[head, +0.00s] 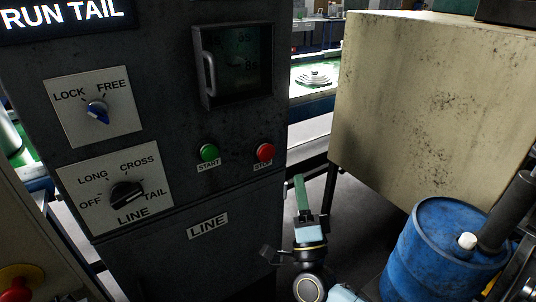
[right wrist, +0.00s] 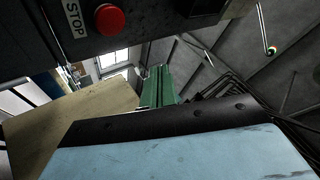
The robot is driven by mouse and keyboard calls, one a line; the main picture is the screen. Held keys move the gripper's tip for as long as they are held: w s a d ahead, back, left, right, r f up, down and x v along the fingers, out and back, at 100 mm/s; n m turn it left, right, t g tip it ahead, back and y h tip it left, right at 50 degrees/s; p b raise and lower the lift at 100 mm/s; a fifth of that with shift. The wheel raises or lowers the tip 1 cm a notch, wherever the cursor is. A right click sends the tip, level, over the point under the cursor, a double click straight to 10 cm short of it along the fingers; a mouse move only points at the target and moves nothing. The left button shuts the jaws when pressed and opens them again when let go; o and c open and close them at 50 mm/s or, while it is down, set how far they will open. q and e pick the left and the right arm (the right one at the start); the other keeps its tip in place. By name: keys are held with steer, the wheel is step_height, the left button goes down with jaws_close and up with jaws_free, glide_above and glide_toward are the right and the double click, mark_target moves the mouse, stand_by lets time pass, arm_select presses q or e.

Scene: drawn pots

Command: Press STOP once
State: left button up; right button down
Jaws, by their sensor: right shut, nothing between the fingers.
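The red STOP button (head: 265,152) is on the lower right of the dark control panel, right of the green START button (head: 209,152). The red button (right wrist: 109,19) also shows at the top of the right wrist view, beside its STOP label (right wrist: 73,18). My right gripper (head: 300,182) is shut and empty. Its green fingers point up, below and a little right of the STOP button, apart from it. The green fingertips (right wrist: 158,72) show in the middle of the right wrist view. My left gripper is not in view.
The panel has a blue LOCK/FREE knob (head: 97,111), a black LINE selector knob (head: 126,193) and a handled window (head: 236,65). A cream box (head: 425,100) stands to the right, above a blue barrel (head: 433,255). A red knob (head: 20,281) sits at lower left.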

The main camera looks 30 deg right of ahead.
steer(key=b, duration=0.3)
glide_toward(270, 149)
step_height(270, 149, up, 4)
steer(key=w+d, duration=0.2)
steer(key=shift+w+a+r, duration=0.15)
steer(key=shift+w+r, duration=0.05)
steer(key=shift+w, duration=0.2)
steer(key=shift+y, duration=0.3)
steer(key=shift+w, duration=0.1)
stand_by(1.1)
steer(key=shift+w, duration=0.3)
steer(key=shift+w+a+b, duration=0.1)
steer(key=shift+w+b, duration=0.4)
steer(key=shift+w, duration=0.15)
stand_by(0.7)
steer(key=shift+s, duration=0.1)
steer(key=shift+s+p, duration=0.5)
steer(key=shift+s, duration=0.45)
steer(key=shift+s, duration=0.15)
